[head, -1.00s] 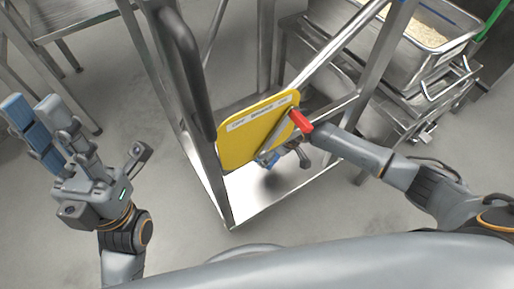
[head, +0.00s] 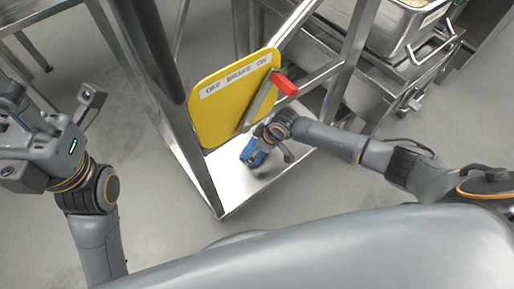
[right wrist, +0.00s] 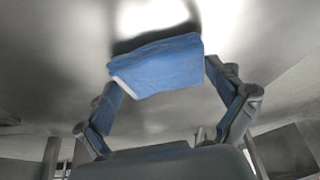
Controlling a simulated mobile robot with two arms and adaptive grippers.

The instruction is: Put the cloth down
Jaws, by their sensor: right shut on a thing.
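The blue cloth (right wrist: 158,66) is a small folded pad with a pale edge. It shows between the two blue-padded fingers of my right gripper (right wrist: 168,100) in the right wrist view, close to a smooth metal surface. In the head view my right gripper (head: 268,157) is low over the metal bottom shelf of the cart, beside the yellow panel. Whether the cloth touches the shelf cannot be told. My left gripper (head: 30,150) is at the left edge of the head view, with its fingertips cut off, away from the cart.
The yellow brake panel (head: 228,97) with a red-tipped lever (head: 285,84) stands just above my right gripper. Cart posts and rails frame the shelf (head: 235,190). A metal stand with a pan (head: 400,25) is at the upper right. Open grey floor lies around.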

